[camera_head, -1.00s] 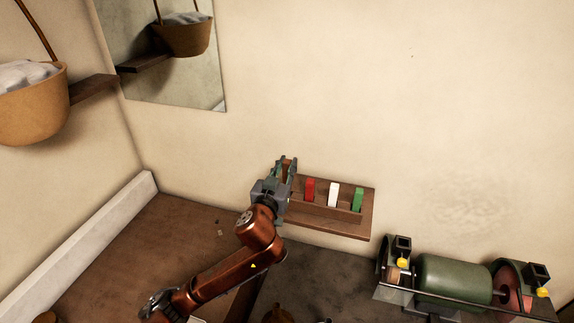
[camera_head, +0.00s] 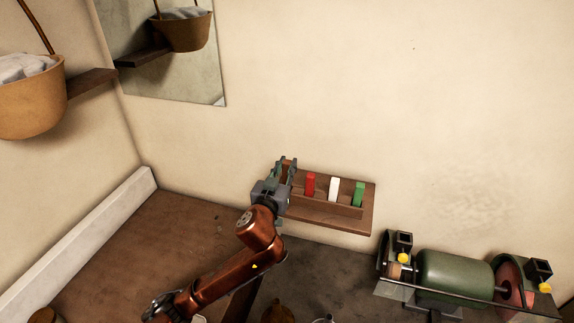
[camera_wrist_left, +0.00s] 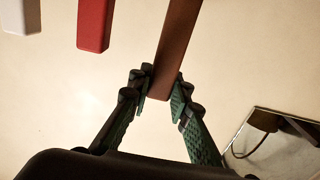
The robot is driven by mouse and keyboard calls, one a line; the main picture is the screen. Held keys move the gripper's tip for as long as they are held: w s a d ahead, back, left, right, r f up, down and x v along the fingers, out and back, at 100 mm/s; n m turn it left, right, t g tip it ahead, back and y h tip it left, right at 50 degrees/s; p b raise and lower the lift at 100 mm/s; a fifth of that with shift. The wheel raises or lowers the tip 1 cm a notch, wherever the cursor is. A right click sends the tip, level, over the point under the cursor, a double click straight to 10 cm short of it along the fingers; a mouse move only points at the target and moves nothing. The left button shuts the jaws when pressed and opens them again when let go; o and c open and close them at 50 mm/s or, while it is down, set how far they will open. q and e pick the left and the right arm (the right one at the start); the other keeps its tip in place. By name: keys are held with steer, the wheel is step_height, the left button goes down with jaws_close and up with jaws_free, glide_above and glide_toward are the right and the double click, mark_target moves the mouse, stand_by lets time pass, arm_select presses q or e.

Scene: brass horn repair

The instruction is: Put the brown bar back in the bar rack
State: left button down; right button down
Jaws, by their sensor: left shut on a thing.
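The brown bar (camera_wrist_left: 177,48) is held between the fingers of my left gripper (camera_wrist_left: 160,98) in the left wrist view, with its end at the fingertips. In the head view my left gripper (camera_head: 284,172) is at the left end of the wooden bar rack (camera_head: 336,208), and its fingers largely hide the brown bar there. Whether the bar rests on the rack floor cannot be told. The rack holds a red bar (camera_head: 310,184), a white bar (camera_head: 334,189) and a green bar (camera_head: 358,194), all upright. My right gripper is not in view.
A green bench grinder (camera_head: 455,277) stands at the lower right. A hanging basket (camera_head: 30,100) and a mirror (camera_head: 165,75) are at the upper left. The brown bench top (camera_head: 150,250) left of my arm is mostly clear.

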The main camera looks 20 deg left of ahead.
arm_select(q)
steer(key=shift+f+b, duration=0.95)
steer(key=shift+f, duration=0.7)
steer(key=c, duration=1.7)
jaws_free()
steer(key=s, duration=1.2)
steer(key=shift+a, duration=0.15)
